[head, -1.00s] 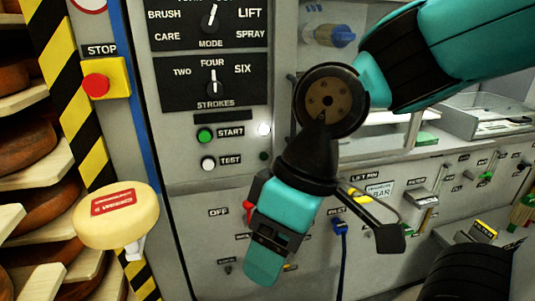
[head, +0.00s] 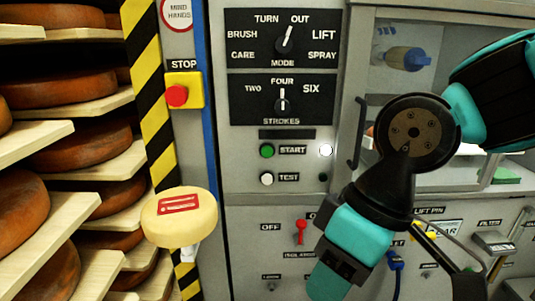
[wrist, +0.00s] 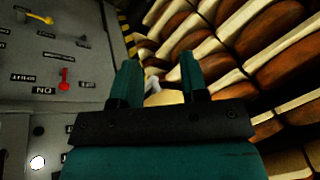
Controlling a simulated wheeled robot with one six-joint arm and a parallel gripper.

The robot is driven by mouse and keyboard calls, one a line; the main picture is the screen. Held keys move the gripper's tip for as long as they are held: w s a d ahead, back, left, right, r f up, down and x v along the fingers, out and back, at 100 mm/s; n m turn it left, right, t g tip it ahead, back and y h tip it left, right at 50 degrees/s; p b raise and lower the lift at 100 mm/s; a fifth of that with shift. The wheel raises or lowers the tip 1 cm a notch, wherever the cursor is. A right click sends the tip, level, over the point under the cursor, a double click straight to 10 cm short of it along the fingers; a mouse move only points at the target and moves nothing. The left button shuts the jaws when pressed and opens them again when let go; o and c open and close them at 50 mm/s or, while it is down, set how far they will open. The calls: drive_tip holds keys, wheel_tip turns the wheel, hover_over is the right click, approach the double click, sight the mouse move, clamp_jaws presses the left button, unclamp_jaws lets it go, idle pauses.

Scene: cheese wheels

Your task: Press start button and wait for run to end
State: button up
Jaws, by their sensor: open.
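The green START button (head: 267,151) is on the grey panel, left of its label. A round white lamp (head: 326,150) glows right of that label; a lit white lamp (wrist: 37,162) also shows in the wrist view. The white TEST button (head: 267,179) is below START, with a dark lamp (head: 323,178) to its right. My gripper (head: 326,286) hangs below and right of the buttons, apart from START. In the wrist view my gripper (wrist: 160,78) has its two teal fingers spread, with nothing held between them.
A red STOP button (head: 177,95) sits on a yellow box at the panel's left. A red lever (head: 300,232) stands beside OFF. A pale cheese-shaped item with a red label (head: 180,217) is in front of the striped post. Shelves of cheese wheels (head: 90,148) fill the left.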

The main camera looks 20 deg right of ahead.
clamp_jaws()
idle(1.4)
